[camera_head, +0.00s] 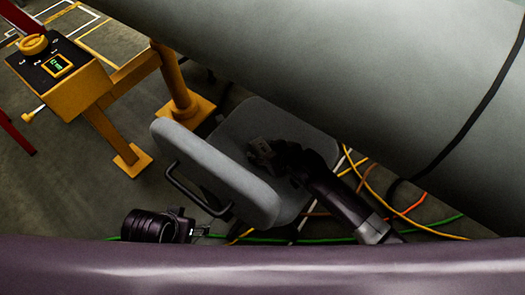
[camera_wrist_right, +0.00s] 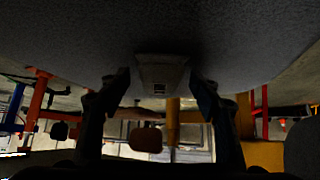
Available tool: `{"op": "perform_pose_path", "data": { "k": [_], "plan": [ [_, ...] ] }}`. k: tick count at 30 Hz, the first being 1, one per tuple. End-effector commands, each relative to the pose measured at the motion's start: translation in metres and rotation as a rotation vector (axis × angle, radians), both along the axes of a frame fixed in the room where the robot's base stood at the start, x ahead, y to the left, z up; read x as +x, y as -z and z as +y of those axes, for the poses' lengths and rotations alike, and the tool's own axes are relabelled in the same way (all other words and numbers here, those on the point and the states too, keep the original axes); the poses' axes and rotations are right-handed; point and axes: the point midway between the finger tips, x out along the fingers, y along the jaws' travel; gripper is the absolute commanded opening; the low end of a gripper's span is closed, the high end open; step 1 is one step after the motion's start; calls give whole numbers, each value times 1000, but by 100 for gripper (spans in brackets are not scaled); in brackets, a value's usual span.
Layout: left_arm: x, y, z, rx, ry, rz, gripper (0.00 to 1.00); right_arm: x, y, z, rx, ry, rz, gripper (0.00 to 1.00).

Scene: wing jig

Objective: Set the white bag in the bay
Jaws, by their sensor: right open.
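My right gripper (camera_head: 262,154) is over the grey chair (camera_head: 270,123), in front of its seat and beside its backrest. In the right wrist view its two dark fingers (camera_wrist_right: 160,100) stand apart. Between them is a small pale tapered block (camera_wrist_right: 162,72) with a dark mark, below a grey surface; I cannot tell whether it is the white bag. No white bag shows clearly in the head view. A black ribbed part low in the head view looks like my left gripper (camera_head: 190,226); its fingers are unclear. Yellow and white floor lines (camera_head: 100,40) show at upper left; I cannot tell whether they mark the bay.
A large grey cylindrical body (camera_head: 400,70) fills the upper right. A yellow stand (camera_head: 178,90) and control box (camera_head: 65,80) are at the left. Yellow, orange and green cables (camera_head: 385,200) cross the floor by the chair. Bare floor lies at the left.

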Motion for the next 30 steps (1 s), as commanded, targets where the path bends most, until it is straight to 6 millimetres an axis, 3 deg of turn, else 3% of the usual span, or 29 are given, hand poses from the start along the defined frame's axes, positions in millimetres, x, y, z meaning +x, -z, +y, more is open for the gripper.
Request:
{"op": "perform_pose_path", "data": {
  "k": [9,21,30],
  "plan": [
    [-1,-4,0,1,0,-1,54,2,1,1,1,0,-1,57],
    [-1,-4,1,0,-1,-1,54,1,1,1,1,0,-1,13],
    [0,-4,0,0,-1,-3,54,2,0,1,1,0,-2,12]
  ]
}}
